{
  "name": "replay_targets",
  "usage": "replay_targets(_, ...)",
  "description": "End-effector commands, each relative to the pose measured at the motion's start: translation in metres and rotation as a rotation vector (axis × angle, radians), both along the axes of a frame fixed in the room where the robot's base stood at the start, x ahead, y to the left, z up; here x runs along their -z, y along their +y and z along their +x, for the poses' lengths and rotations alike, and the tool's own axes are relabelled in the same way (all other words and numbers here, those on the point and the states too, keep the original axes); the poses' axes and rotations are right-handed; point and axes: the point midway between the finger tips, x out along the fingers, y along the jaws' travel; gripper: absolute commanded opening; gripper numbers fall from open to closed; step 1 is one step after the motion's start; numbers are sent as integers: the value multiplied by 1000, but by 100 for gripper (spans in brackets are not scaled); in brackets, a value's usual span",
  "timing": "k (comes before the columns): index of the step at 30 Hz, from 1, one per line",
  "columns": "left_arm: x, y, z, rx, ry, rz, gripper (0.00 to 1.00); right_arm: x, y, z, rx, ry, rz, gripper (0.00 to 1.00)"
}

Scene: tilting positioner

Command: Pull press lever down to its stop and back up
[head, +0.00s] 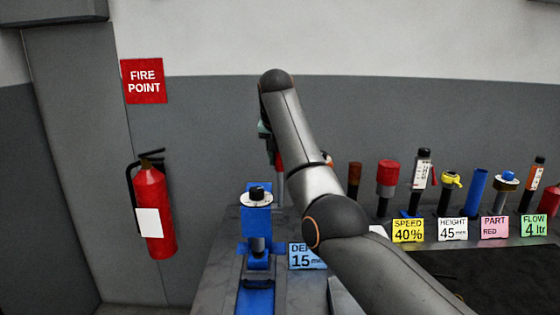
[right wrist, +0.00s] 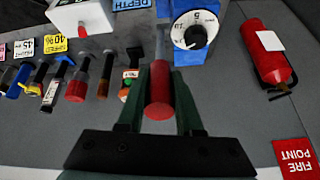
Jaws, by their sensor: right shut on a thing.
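The press lever has a red cylindrical grip (right wrist: 159,92), which lies between the two dark green fingers of my right gripper (right wrist: 160,100) in the right wrist view. The gripper is shut on this grip. In the head view my right arm hides most of the gripper; part of the red grip (head: 278,158) shows left of the arm. A blue unit with a round white dial (head: 258,200) stands left of the arm; the dial (right wrist: 195,30) also shows in the right wrist view. The lever's joint is hidden. My left gripper is in neither view.
A row of tools includes a red-headed one (head: 387,172) and a blue tube (head: 475,188), behind cards such as the yellow SPEED card (head: 408,230). A blue DEPTH card (head: 306,257) is beside the blue unit. A fire extinguisher (head: 153,208) is at the left wall.

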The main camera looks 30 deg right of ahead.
Motion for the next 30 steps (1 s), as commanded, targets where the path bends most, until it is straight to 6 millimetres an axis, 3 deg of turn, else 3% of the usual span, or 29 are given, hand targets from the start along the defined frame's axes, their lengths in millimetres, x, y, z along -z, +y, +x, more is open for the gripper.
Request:
replay_targets(20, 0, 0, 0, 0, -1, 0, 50, -5, -2, 0, 2, 15, 10, 0)
replay_targets(21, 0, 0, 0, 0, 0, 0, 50, -5, -2, 0, 2, 15, 9, 37)
replay_targets(28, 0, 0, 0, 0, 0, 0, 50, -4, -1, 0, 2, 19, 12, 63)
replay_targets(30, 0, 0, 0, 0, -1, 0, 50, -3, -1, 0, 1, 20, 12, 64)
